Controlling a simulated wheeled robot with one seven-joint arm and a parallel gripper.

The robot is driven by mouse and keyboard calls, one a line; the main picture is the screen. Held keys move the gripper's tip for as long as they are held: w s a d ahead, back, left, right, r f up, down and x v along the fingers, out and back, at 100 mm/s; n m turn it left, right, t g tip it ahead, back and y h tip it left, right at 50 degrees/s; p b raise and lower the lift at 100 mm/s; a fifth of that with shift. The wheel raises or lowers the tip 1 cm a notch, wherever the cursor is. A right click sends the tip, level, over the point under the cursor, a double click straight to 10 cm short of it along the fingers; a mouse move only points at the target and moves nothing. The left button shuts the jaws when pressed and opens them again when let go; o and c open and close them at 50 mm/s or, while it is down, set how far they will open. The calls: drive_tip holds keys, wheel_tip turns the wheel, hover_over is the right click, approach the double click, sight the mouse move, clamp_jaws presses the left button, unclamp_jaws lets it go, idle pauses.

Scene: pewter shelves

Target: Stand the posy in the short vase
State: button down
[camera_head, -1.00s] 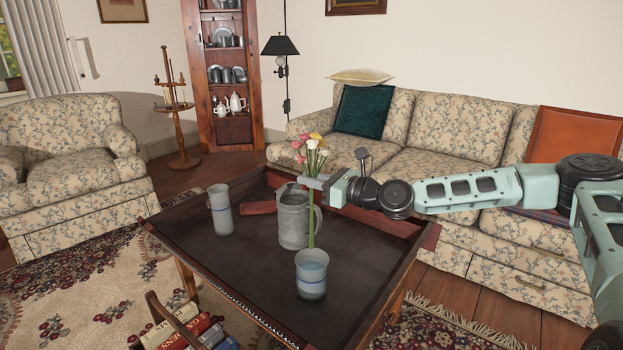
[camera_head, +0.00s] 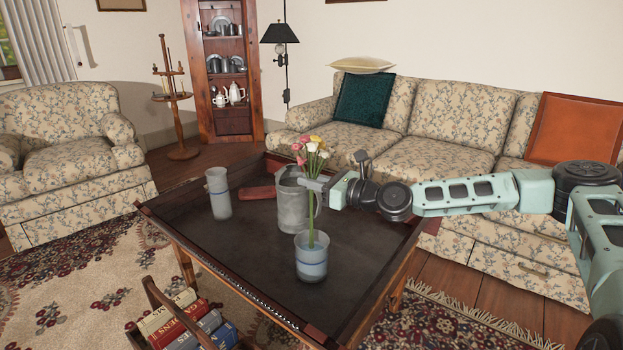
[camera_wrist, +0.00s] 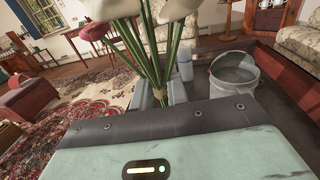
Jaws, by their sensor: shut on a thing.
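The posy (camera_head: 312,200), with pink, yellow and white blooms and long green stems, is upright in my gripper (camera_head: 314,185). My gripper is shut on its stems, which also show in the wrist view (camera_wrist: 152,70). The short vase (camera_head: 311,262), grey with blue bands, stands below on the dark table. The lower stem ends overlap its mouth in the head view and appear to be just inside it. The wrist view does not show the short vase. A taller grey vase (camera_head: 219,195) stands at the left of the table.
A pewter mug (camera_head: 292,210) stands close behind the posy, and also shows in the wrist view (camera_wrist: 235,72). A reddish-brown block (camera_head: 257,193) lies behind it. The table (camera_head: 250,265) has a raised rim. Its front left is clear.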

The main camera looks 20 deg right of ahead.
drive_tip(key=shift+f+b, duration=2.55)
drive_tip(key=shift+f, duration=1.2)
unclamp_jaws()
approach(314, 208)
drive_tip(key=shift+v, duration=1.1)
idle(0.9)
